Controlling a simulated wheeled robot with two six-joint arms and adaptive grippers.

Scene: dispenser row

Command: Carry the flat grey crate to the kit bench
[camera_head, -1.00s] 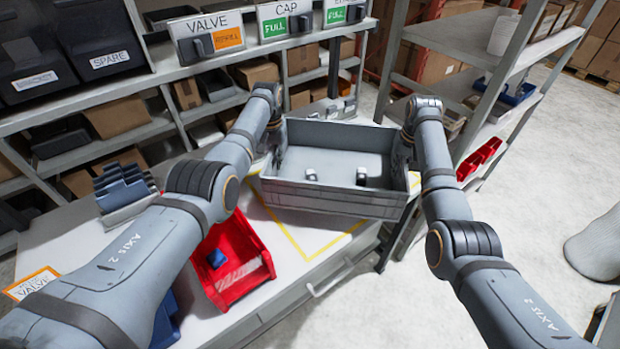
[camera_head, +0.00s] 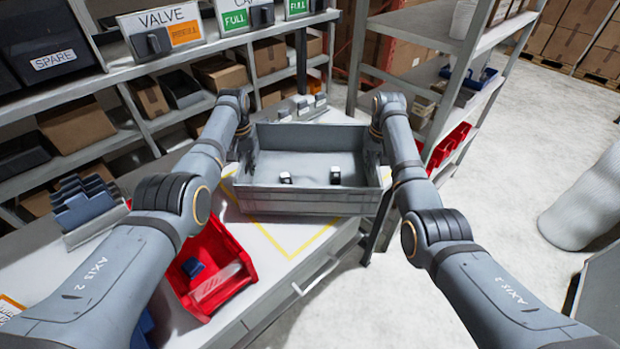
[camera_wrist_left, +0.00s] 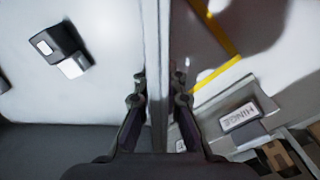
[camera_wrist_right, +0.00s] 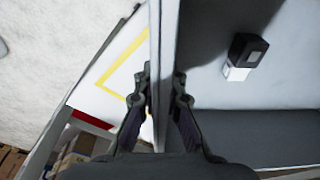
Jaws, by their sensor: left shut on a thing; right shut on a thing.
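The flat grey crate (camera_head: 300,202) is held level between my two arms in the head view, above or at the corner of a white bench with a yellow outline. Two small black-and-white items lie inside it; one shows in the left wrist view (camera_wrist_left: 62,48) and one in the right wrist view (camera_wrist_right: 243,58). My left gripper (camera_wrist_left: 158,88) is shut on the crate's left wall. My right gripper (camera_wrist_right: 162,88) is shut on its right wall. In the head view both grippers are mostly hidden by my arms and the crate walls.
The white bench (camera_head: 262,262) holds a red bin (camera_head: 232,262) and a blue-grey divided rack (camera_head: 85,205). A shelf with VALVE and CAP signs (camera_head: 165,32) stands behind. Another grey shelving unit (camera_head: 420,32) stands at right. Clear floor (camera_head: 510,150) lies to the right.

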